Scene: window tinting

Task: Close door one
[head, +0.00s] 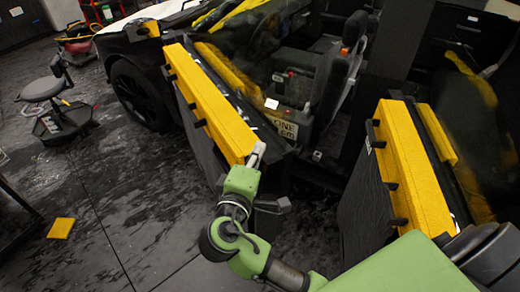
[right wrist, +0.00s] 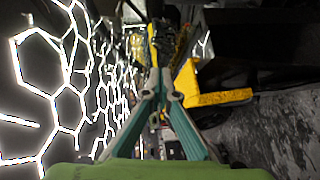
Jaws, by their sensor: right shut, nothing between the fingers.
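A car door with a yellow pad along its top (head: 212,105) stands open at the middle left of the head view. My left gripper is not in view.
A second open door with a yellow pad (head: 412,165) stands at the right. A wheeled stool (head: 55,105) stands at the left, and a yellow piece (head: 61,228) lies on the dark floor. The floor between the stool and door one is mostly clear.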

